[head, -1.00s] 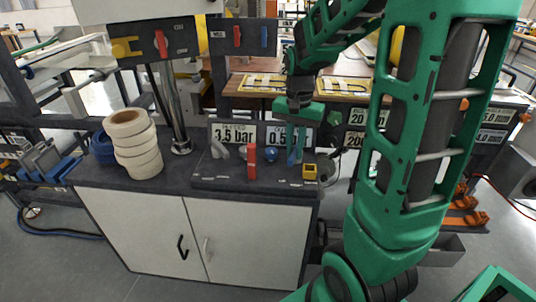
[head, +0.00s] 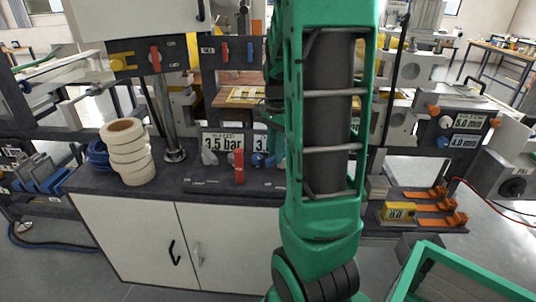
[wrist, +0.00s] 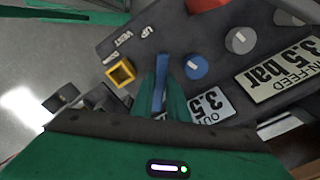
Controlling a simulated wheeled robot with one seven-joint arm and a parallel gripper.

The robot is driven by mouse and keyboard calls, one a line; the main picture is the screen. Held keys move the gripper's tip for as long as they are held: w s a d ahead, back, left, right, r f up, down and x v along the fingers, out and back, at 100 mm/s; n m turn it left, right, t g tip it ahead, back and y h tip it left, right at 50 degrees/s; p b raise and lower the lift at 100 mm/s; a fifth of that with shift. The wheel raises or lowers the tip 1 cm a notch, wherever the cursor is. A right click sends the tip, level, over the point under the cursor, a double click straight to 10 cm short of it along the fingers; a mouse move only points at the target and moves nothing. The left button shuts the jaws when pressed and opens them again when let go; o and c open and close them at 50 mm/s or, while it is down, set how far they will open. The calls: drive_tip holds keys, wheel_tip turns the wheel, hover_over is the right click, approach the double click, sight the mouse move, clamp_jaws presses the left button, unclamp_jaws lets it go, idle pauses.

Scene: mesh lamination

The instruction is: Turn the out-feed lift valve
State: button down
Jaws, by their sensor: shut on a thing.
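My gripper (wrist: 160,88) is shut on a blue lever (wrist: 160,82) on the dark valve panel (wrist: 150,42) in the wrist view. The lever stands between the two green fingers. In the head view my arm hides the gripper and most of the lever. The out-feed display (wrist: 208,104) reads 3.5 in the wrist view, partly covered; its left edge also shows in the head view (head: 261,143). The in-feed display (head: 222,144) reads 3.5 bar. A red lever (head: 239,166) stands upright on the panel.
A yellow-framed square part (wrist: 121,72) lies on the other side. White rolls (head: 127,150) stand on the bench left. A yellow box (head: 398,212) and orange clamps (head: 440,203) are at right.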

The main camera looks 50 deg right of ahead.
sight(273, 156)
drive_tip(key=shift+w+a, duration=0.2)
drive_tip(key=shift+a, duration=0.05)
drive_tip(key=c, duration=1.7)
unclamp_jaws()
drive_tip(key=shift+d+r, duration=0.1)
drive_tip(key=shift+r, duration=0.55)
wheel_tip(273, 156, up, 10)
drive_tip(key=shift+f, duration=0.25)
drive_tip(key=s+a+f+n, duration=0.2)
drive_tip(key=s+a+n, duration=0.2)
drive_tip(key=s+a, duration=0.1)
drive_tip(key=s+a+f+n, duration=0.3)
drive_tip(key=s+a+n, duration=0.1)
drive_tip(key=s+a, duration=0.1)
drive_tip(key=s+a+f+n, duration=0.2)
drive_tip(key=s+a+n, duration=0.2)
drive_tip(key=s+a, duration=0.2)
drive_tip(key=shift+f, duration=0.35)
